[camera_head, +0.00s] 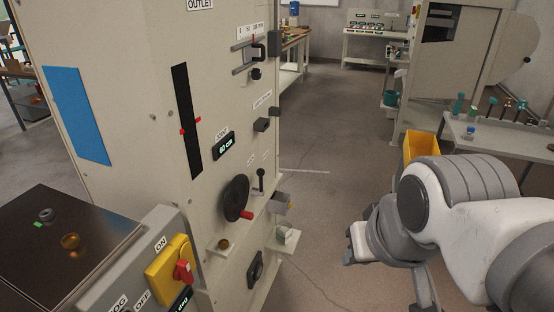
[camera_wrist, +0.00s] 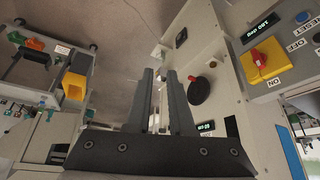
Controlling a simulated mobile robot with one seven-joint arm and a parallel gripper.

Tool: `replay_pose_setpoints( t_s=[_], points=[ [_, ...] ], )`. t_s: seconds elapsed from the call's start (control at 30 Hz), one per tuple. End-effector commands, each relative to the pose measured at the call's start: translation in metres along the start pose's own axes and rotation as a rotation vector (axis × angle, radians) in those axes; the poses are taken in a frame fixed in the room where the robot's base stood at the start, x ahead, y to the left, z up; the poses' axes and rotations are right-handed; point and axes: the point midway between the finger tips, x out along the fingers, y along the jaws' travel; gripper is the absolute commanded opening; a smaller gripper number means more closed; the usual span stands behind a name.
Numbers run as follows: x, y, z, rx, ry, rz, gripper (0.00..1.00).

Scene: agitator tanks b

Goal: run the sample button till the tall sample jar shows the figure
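My gripper (camera_wrist: 159,75) shows in the wrist view with a gap between its two fingers and nothing in it. In the head view my gripper (camera_head: 352,245) hangs in free air right of the tall beige tank panel (camera_head: 150,90). A small pale, clear-looking container (camera_head: 284,234) stands on a little ledge at the panel's lower right edge; I cannot tell whether it is the tall sample jar, and no figure on it is readable. A grey box-like part (camera_head: 282,202) sits just above it. I cannot tell which fitting is the sample button.
The panel bears a "60 cm" display (camera_head: 223,146), a black knob (camera_head: 236,198) and a small lever (camera_head: 261,178). A yellow switch box with red handle (camera_head: 183,271) is at lower left. A yellow bin (camera_head: 421,146) and grey table (camera_head: 500,135) stand right. Floor between is clear.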

Motion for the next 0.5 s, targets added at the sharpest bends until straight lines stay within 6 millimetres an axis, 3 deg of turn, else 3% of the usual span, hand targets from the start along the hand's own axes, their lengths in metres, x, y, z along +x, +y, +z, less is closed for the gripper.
replay_pose_setpoints(
  t_s=[0.03, 0.1, 0.5],
  points=[
    [0.0, 0.0, 0.0, 0.0, 0.0, 0.0, 0.1],
    [0.0, 0.0, 0.0, 0.0, 0.0, 0.0, 0.0],
    [0.0, 0.0, 0.0, 0.0, 0.0, 0.0, 0.0]
  ],
)
